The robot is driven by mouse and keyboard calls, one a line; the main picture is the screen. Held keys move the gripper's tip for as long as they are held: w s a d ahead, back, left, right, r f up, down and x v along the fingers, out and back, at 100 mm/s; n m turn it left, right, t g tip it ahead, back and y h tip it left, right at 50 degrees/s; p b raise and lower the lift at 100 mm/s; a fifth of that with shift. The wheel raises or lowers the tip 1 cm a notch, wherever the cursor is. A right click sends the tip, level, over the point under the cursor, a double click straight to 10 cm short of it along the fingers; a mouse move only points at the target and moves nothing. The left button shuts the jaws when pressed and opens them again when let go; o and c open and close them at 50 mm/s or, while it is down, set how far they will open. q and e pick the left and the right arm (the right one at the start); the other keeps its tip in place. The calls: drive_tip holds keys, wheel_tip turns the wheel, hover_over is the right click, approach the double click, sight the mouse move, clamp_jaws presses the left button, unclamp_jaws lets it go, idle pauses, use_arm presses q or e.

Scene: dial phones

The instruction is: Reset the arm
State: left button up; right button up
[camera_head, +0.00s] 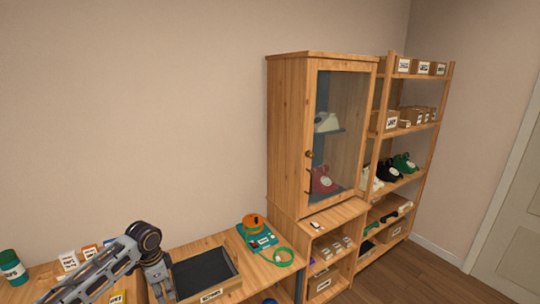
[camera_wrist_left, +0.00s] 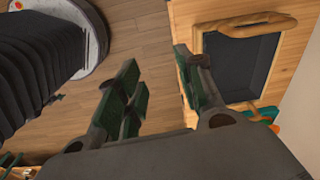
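My left arm (camera_head: 100,276) comes in from the lower left in the head view, over the wooden table. Its wrist bends down beside the tray, and the fingertips are at or below the picture's lower edge. In the left wrist view my left gripper (camera_wrist_left: 160,68) has its two dark green-padded fingers spread wide. Nothing is between them but a view of the floor and the table edge. A dark-floored wooden tray (camera_head: 203,272) lies to the right of the gripper; it also shows in the left wrist view (camera_wrist_left: 240,65). My right gripper is in neither view.
A teal device with an orange top (camera_head: 256,232) and green cable sits right of the tray. A glass-door cabinet (camera_head: 290,140) holds a white phone (camera_head: 327,122) and a red phone (camera_head: 323,181). An open shelf (camera_head: 432,125) holds more phones and boxes.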

use_arm(q)
wheel_tip(320, 180, down, 11)
drive_tip(key=w+n+t, duration=0.1)
drive_tip(key=w+n, duration=0.1)
drive_tip(key=s+a+f+n, duration=0.1)
drive_tip(key=s+f, duration=0.3)
drive_tip(key=f, duration=0.5)
drive_tip(key=s+f+n, duration=0.2)
drive_tip(key=s+f, duration=0.2)
drive_tip(key=f, duration=0.5)
drive_tip(key=s+a+f+n, duration=0.1)
drive_tip(key=s+f, duration=0.3)
drive_tip(key=f, duration=0.4)
drive_tip(key=s+d+f+n, duration=0.2)
drive_tip(key=s+d+f, duration=0.1)
drive_tip(key=s+f, duration=1.25)
drive_tip(key=s+d+f, duration=0.2)
drive_tip(key=s+d, duration=0.1)
drive_tip(key=s, duration=0.9)
drive_tip(key=s+d+f, duration=0.3)
drive_tip(key=s, duration=0.9)
drive_tip(key=shift+d, duration=0.4)
drive_tip(key=shift+s, duration=0.1)
